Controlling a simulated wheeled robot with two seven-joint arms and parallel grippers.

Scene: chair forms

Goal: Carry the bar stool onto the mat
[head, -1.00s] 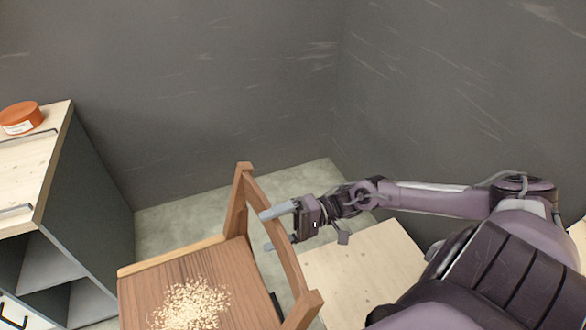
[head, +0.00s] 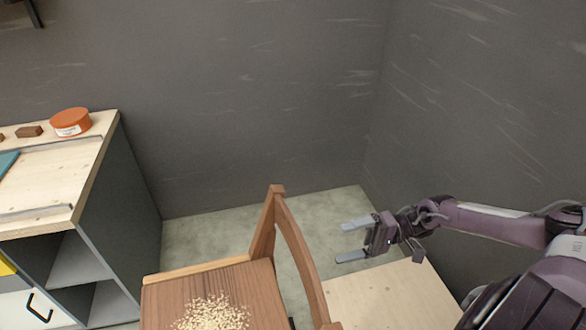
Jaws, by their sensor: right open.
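A brown wooden seat with a back (head: 225,290) stands at the lower middle of the head view, with pale shavings or crumbs (head: 213,314) on it. Its curved back rail is on its right side. Its legs are hidden below the frame, so I cannot tell its height or whether it is the bar stool. My right gripper (head: 343,241) is open and empty, just right of the back rail and apart from it in the picture, its fingers pointing left. My left gripper is not in view. No mat shows.
A workbench (head: 80,170) with open shelves stands at the left, bearing an orange round tin (head: 71,121) and small brown blocks. A pale wooden surface (head: 390,297) lies below my right gripper. Dark walls close off the back and right. Some bare floor (head: 205,240) shows behind the seat.

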